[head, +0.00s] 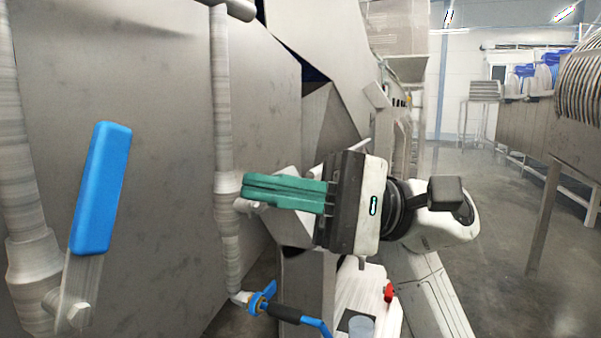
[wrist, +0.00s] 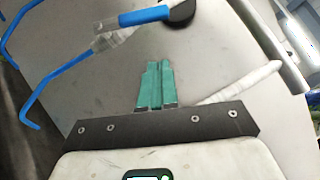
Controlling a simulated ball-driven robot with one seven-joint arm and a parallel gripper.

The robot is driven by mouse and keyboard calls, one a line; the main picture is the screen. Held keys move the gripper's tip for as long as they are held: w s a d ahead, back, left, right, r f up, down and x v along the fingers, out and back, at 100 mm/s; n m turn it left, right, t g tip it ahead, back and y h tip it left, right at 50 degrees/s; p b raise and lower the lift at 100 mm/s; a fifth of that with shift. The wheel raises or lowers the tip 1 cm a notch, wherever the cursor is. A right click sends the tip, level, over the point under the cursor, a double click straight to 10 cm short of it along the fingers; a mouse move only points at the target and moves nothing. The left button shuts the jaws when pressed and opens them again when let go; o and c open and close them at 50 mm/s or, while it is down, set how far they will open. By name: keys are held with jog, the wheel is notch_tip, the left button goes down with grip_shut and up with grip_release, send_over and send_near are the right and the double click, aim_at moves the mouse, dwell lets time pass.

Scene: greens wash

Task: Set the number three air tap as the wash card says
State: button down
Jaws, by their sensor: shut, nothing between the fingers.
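In the head view a large blue lever handle (head: 101,190) stands nearly upright, leaning slightly right, on a metal arm at the left pipe. A middle pipe (head: 222,130) runs down behind my fingertips, with a metal fitting (head: 250,207) partly hidden by them. My gripper (head: 246,188) has its teal fingers together, empty, pointing left close to this pipe; contact cannot be told. The wrist view shows the closed fingers (wrist: 154,65) and a blue lever (wrist: 145,16) beyond them. I see no tap numbers and no wash card.
A small blue valve (head: 263,298) with a black-sleeved blue hose (head: 310,320) is below my gripper. A grey metal panel (head: 150,120) lies behind the pipes. Open floor (head: 500,220) and a row of metal equipment (head: 535,125) lie to the right.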

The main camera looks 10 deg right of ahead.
aim_at(131, 148)
jog(key=s+a+r+p, duration=0.2)
jog(key=s+a+p, duration=0.1)
jog(key=a, duration=0.4)
jog(key=shift+s+r+p, duration=0.25)
jog(key=shift+r+p, duration=0.15)
jog(key=shift+p, duration=0.1)
jog(key=shift+a, duration=0.1)
jog(key=b, duration=0.1)
jog(key=n+h+b, duration=0.1)
jog(key=b, duration=0.1)
jog(key=shift+s+a+r, duration=0.2)
jog(key=shift+s+a, duration=0.1)
jog(key=shift+s, duration=0.1)
jog(key=shift+s+a+r+n+h+b, duration=0.45)
jog(key=shift+n+h+b, duration=0.2)
jog(key=shift+b, duration=0.3)
jog(key=shift+s+a+r+n+h+b, duration=0.35)
jog(key=shift+s+r+n+h+b, duration=0.2)
jog(key=shift+n+b, duration=0.3)
